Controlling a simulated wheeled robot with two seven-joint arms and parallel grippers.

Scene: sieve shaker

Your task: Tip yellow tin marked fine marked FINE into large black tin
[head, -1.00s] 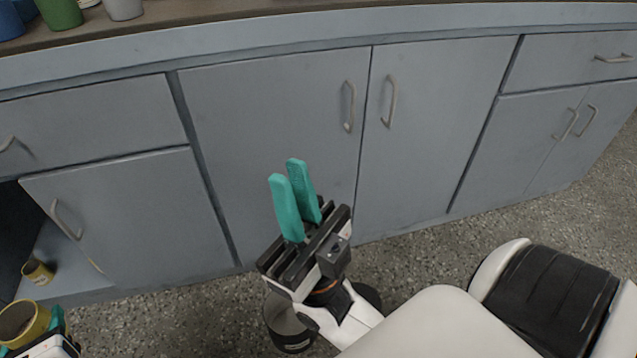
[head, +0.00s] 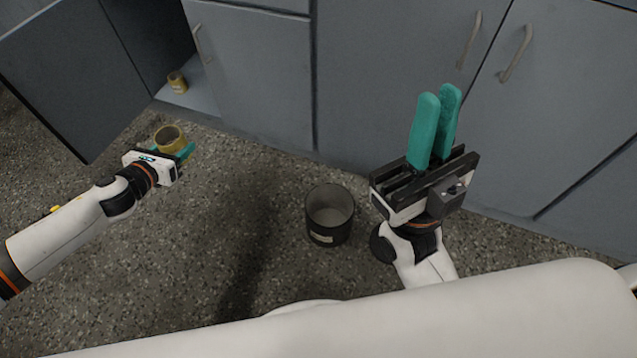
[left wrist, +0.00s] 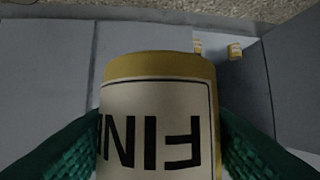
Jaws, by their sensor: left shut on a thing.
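The yellow tin (head: 168,139) is held by my left gripper (head: 172,150) above the floor at the left of the head view, its open top showing. In the left wrist view the tin (left wrist: 157,66) sits between the teal fingers, its pale label with black FINE lettering inverted there; its contents are hidden. The large black tin (head: 330,232) stands upright on the floor to the right, apart from the held tin, with a pale label low on its front. My right gripper (head: 437,110) points upward, empty, right of the black tin, with a small gap between its teal fingers.
Another small yellow tin (head: 177,82) stands on the bottom shelf of the open cupboard, whose dark door (head: 75,75) swings out at the left. Closed grey cupboards (head: 380,80) line the back. The speckled floor (head: 235,200) between the held tin and black tin is clear.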

